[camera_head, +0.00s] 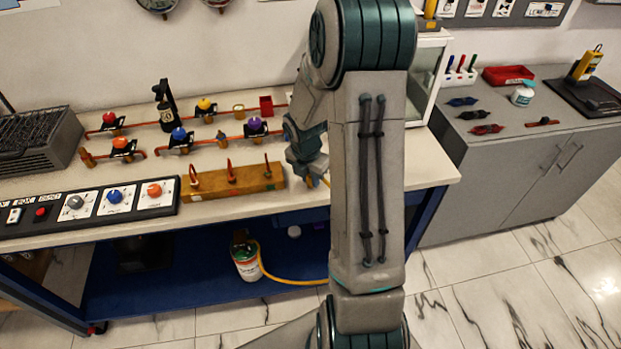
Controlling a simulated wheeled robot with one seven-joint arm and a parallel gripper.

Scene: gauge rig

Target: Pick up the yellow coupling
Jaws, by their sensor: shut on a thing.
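My gripper (311,174) is at the front right of the bench top, to the right of the wooden block, and partly hidden behind my own arm. It is shut on a small yellow piece (326,181), which looks like the yellow coupling. Only a bit of it shows beside my arm, so its tilt and whether it touches the bench cannot be told.
Behind are pipes with coloured valve knobs (179,134), a small brass-coloured fitting (239,111) and a red box (266,105). A control panel (90,209) lies at front left.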

